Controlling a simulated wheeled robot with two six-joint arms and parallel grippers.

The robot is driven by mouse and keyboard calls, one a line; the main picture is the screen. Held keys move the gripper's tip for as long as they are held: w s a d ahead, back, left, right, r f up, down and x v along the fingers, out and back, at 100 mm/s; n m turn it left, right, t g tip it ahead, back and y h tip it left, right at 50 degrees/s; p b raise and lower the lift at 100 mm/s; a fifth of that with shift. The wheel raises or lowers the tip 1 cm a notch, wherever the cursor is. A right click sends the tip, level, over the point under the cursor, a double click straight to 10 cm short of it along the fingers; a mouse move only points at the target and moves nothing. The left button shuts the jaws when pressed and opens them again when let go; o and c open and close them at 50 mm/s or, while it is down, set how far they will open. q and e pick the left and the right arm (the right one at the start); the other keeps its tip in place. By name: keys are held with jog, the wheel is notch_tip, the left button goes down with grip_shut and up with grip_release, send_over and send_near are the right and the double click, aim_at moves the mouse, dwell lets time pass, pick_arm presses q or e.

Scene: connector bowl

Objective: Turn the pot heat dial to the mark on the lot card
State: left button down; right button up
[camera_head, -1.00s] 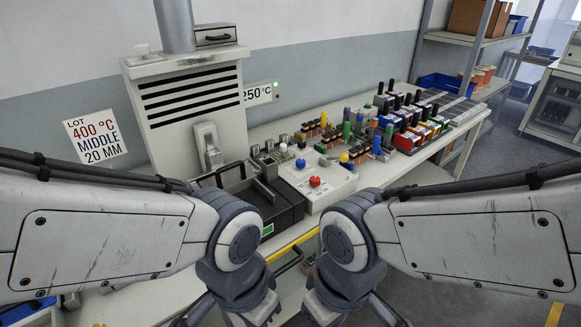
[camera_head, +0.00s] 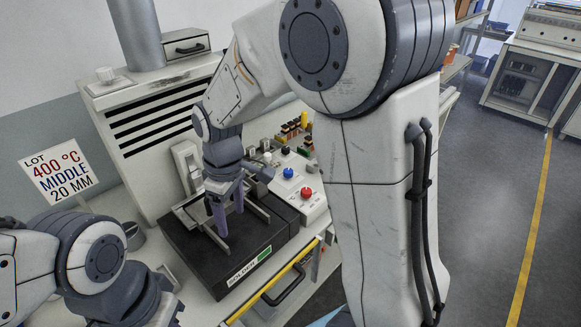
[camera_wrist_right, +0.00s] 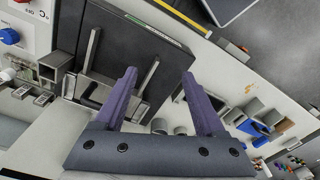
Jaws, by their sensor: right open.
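The lot card (camera_head: 59,171) at the left reads 400 °C, MIDDLE, 20 MM. A white control box (camera_head: 318,207) carries a blue knob (camera_head: 288,172) and a red knob (camera_head: 306,192). In the right wrist view, the blue knob (camera_wrist_right: 9,36) is at the left edge near a printed °C. Which knob is the heat dial and its setting are too small to tell. My right gripper (camera_head: 226,220) is open and empty, pointing down over the black solder pot (camera_head: 190,250), left of the knobs; its fingers (camera_wrist_right: 159,76) show apart. My left gripper is low at the left, its fingers mostly cut off.
A vented white cabinet (camera_head: 160,125) with a duct stands behind the pot. A black handle (camera_head: 285,284) is on the bench front. My right arm hides much of the bench's right part. Small bins (camera_wrist_right: 265,125) show at the right in the wrist view.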

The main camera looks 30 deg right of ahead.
jog(key=w+d+p, duration=0.4)
jog(key=w+d, duration=0.5)
jog(key=d, duration=0.2)
jog(key=n+p, duration=0.2)
jog(key=p, duration=0.1)
send_over(306, 190)
notch_tip(306, 190, down, 4)
jog(key=shift+h, duration=0.3)
notch_tip(306, 190, down, 10)
jog(key=p, duration=0.3)
pick_arm(q)
notch_tip(306, 190, up, 12)
jog(key=shift+r, duration=0.2)
pick_arm(e)
jog(key=shift+f, duration=0.55)
pick_arm(q)
jog(key=shift+d, duration=0.1)
pick_arm(e)
grip_shut()
